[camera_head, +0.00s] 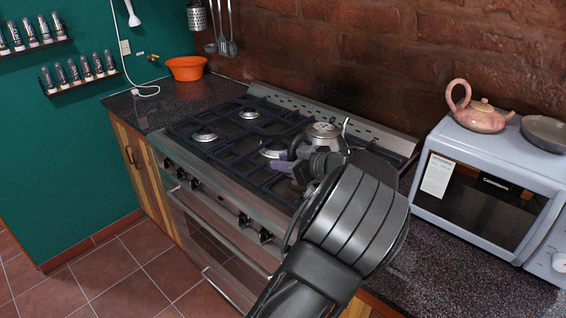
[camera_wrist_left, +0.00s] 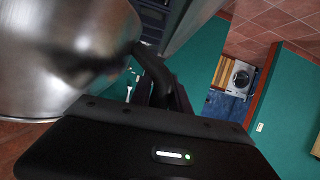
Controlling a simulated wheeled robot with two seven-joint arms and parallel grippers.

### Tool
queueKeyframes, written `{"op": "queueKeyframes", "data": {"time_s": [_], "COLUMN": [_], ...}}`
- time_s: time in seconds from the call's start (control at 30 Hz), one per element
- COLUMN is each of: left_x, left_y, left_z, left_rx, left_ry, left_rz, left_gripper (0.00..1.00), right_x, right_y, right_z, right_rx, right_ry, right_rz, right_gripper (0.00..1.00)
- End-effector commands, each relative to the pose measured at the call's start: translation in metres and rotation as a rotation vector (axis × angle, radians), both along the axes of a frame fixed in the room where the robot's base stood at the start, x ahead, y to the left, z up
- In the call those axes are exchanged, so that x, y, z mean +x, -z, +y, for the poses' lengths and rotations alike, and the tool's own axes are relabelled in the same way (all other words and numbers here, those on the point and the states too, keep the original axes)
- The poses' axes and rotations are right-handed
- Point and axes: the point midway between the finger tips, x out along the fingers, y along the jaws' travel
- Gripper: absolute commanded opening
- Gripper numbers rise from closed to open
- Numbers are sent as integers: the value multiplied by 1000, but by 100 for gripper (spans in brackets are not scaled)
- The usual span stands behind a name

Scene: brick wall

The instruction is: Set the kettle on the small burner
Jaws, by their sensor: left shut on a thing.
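A shiny metal kettle (camera_head: 323,130) is over the right rear part of the gas stove (camera_head: 215,160). In the left wrist view the kettle (camera_wrist_left: 65,60) fills the left side, close to the camera. My left gripper (camera_head: 303,165) is shut on its dark handle (camera_wrist_left: 153,72). My wrist hides part of the kettle's underside and the stove's right end, so I cannot tell whether the kettle touches the grate. Round burners show at the back left (camera_head: 248,112), front left (camera_head: 205,134) and middle (camera_head: 272,150). I cannot tell surely which is the small one. My right gripper is out of view.
A microwave (camera_head: 425,205) stands at the right, with a pink teapot (camera_head: 481,117) and a grey dish (camera_head: 546,132) on top. An orange bowl (camera_head: 186,68) is on the left counter. Utensils hang on the brick wall behind. The left grate is clear.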

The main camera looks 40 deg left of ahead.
Motion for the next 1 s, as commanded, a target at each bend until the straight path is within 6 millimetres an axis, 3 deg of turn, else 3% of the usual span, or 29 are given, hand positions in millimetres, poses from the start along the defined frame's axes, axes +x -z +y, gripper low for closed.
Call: {"op": "queueKeyframes", "data": {"time_s": [0.27, 0.7, 1.0], "left_x": [1, 1, 1], "left_y": [11, 52, 65], "left_z": [0, 0, 0], "left_rx": [3, 3, 2], "left_ry": [0, -1, 0], "left_rz": [-4, -3, -5], "left_gripper": [0, 0, 0], "right_x": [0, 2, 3], "right_y": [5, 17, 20], "right_z": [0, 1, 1], "right_rx": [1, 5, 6], "right_ry": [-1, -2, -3], "right_rz": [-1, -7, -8], "right_gripper": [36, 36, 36]}}
